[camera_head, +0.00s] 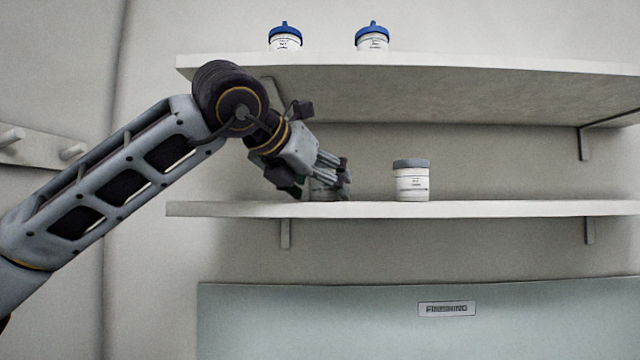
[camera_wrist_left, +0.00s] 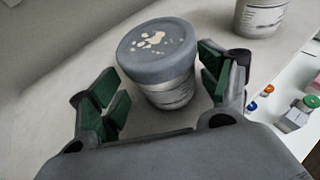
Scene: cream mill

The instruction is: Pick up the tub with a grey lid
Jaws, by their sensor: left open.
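A white tub with a grey lid (camera_wrist_left: 158,52) stands upright on the lower shelf, with pale splotches on its lid. My left gripper (camera_wrist_left: 155,88) is open, its green-padded fingers on either side of this tub. In the head view the left gripper (camera_head: 326,182) is low over the lower shelf and mostly hides that tub. A second white tub with a grey lid (camera_head: 411,181) stands to its right on the same shelf, clear of the gripper. Its lower part also shows at the top right of the wrist view (camera_wrist_left: 262,18). My right gripper is not in view.
The lower shelf (camera_head: 520,209) is bare to the right of the second tub. The upper shelf (camera_head: 450,80) overhangs it and holds two blue-lidded tubs (camera_head: 285,38) (camera_head: 372,37). A green-capped container (camera_wrist_left: 300,115) stands lower down at the right in the wrist view.

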